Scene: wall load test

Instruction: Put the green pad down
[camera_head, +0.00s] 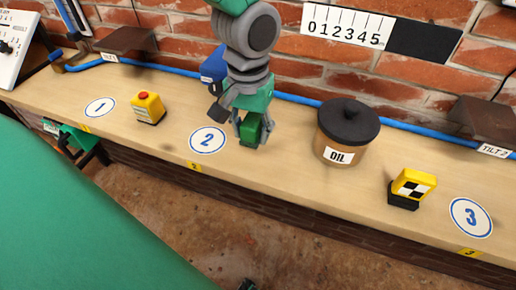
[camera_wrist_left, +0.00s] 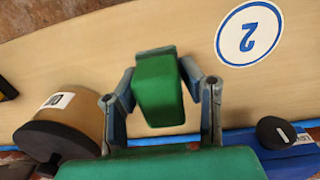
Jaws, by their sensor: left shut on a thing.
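My left gripper (camera_head: 250,130) comes down from the top of the head view and is shut on the green pad (camera_head: 249,129). The pad is a small green block, low over the wooden shelf, just right of the round marker 2 (camera_head: 208,140). In the left wrist view the pad (camera_wrist_left: 158,90) sits between the two fingers of the gripper (camera_wrist_left: 163,92), with marker 2 (camera_wrist_left: 249,34) at the upper right. I cannot tell whether the pad touches the shelf. My right gripper is not seen.
A blue object (camera_head: 213,68) and blue pipe lie behind.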

